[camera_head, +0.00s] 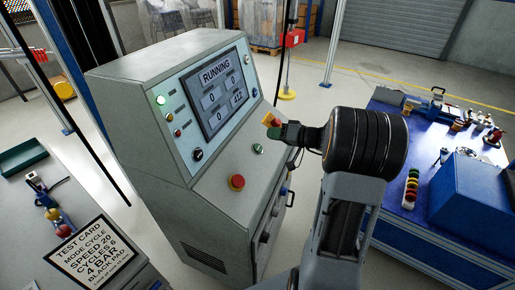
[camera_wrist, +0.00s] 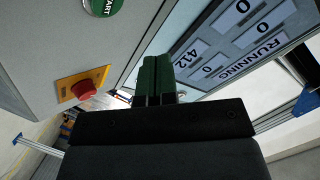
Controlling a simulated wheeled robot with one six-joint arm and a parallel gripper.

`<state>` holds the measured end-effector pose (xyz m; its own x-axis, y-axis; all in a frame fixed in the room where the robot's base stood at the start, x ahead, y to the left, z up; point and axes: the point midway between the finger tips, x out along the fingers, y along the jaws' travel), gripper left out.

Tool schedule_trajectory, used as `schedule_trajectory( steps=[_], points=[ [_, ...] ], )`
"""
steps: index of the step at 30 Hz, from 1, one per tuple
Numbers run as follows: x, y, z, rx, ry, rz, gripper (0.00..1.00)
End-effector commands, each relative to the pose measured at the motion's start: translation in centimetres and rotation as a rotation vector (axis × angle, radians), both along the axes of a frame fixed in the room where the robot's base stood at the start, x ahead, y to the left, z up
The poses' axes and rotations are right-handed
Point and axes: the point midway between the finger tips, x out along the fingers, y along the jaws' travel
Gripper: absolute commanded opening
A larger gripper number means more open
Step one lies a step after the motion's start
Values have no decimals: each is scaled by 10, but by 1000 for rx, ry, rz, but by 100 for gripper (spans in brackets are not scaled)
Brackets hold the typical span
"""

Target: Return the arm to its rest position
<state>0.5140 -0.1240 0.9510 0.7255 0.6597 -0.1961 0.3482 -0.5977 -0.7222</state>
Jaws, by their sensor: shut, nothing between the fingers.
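My gripper (camera_head: 276,133) has green fingers, which are shut and empty. It is in front of the right side of the grey control console (camera_head: 140,75), near its sloping button panel. In the wrist view the green fingers of my gripper (camera_wrist: 158,80) point at the console, between the screen and the buttons. I cannot tell the exact gap to the console. My arm reaches up from the bottom of the head view and bends left toward the console.
The console screen (camera_head: 215,90) reads RUNNING; a green lamp (camera_head: 160,100) is lit. The START button (camera_wrist: 104,5) and a red button on yellow (camera_wrist: 83,90) are close by. A blue workbench (camera_head: 405,235) is right; a test card (camera_head: 92,255) lies left.

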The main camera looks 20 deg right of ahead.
Motion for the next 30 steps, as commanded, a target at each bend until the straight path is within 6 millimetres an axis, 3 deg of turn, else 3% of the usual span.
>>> schedule_trajectory(
  steps=[23,26,29,30],
  points=[
    [0,0,-1,30,29,-10,0],
    [-3,0,-10,88,145,-28,0],
    [-25,9,-43,129,413,-31,0],
    [-41,15,-52,119,537,-33,0]
  ],
)
